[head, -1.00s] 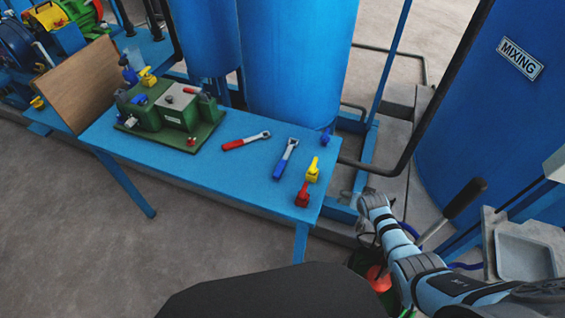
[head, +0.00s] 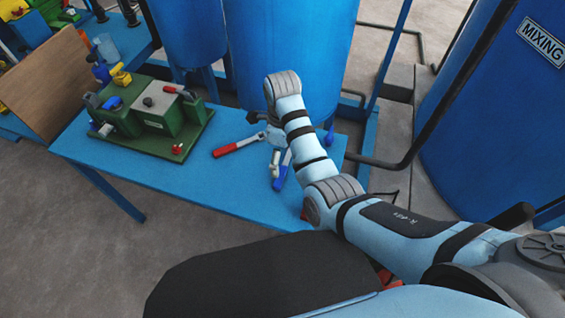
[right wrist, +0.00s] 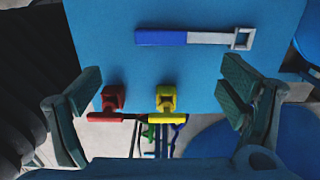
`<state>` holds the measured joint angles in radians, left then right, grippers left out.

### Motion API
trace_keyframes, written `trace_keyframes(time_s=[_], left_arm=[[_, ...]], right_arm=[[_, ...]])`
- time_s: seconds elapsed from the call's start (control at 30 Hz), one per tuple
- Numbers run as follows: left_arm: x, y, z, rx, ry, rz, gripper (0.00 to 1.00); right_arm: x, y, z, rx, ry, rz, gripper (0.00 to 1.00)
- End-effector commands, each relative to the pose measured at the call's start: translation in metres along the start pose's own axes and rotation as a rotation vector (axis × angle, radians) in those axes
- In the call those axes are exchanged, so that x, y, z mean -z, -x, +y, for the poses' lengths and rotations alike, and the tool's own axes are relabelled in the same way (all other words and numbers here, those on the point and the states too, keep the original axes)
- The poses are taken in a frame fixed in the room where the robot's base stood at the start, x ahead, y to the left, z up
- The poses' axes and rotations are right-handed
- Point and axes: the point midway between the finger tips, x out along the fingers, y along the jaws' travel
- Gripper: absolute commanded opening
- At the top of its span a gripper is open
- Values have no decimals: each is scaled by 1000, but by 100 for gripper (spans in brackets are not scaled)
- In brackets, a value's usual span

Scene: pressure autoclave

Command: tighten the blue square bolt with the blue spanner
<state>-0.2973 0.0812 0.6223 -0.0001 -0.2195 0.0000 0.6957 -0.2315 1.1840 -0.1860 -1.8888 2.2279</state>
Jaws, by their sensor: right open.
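The blue spanner (head: 284,172) lies on the blue table, partly hidden by my right arm in the head view. In the right wrist view the spanner (right wrist: 165,38) lies flat, blue handle to the left and square metal ring to the right. My right gripper (right wrist: 162,84) is open and empty above the table edge, with the spanner ahead of its fingers. A small blue piece (head: 112,103) sits on the green fixture (head: 150,115); I cannot tell whether it is the square bolt. My left gripper is out of view.
A red-handled spanner (head: 238,146) lies left of the blue one. Red (right wrist: 112,99) and yellow (right wrist: 166,98) pieces sit at the table edge between my finger lines. A brown board (head: 48,85) leans left of the fixture. Blue tanks stand behind the table (head: 200,185).

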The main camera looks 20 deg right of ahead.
Motion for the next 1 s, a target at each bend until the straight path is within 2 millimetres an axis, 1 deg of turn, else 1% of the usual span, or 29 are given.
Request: trace_keyframes(time_s=[0.03, 0.1, 0.2, 0.27, 0.5, 0.6, 0.77, 1.0], left_arm=[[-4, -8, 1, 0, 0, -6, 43], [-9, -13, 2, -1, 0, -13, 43], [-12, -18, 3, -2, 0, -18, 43], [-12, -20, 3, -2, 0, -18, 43], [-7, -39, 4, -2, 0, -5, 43], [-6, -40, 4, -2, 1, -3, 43], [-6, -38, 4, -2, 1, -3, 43], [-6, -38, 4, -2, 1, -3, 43]], right_arm=[[1, -19, 1, -3, 1, 3, 90], [1, -36, 0, -3, 1, 3, 90], [1, -52, 0, -1, 1, 1, 90], [1, -59, -1, -1, 1, 1, 90], [2, -103, -3, 0, 1, 1, 90], [2, -109, -4, 1, 1, 0, 90], [2, -107, -4, 1, 1, -1, 90], [2, -107, -3, -1, 2, 0, 52]])
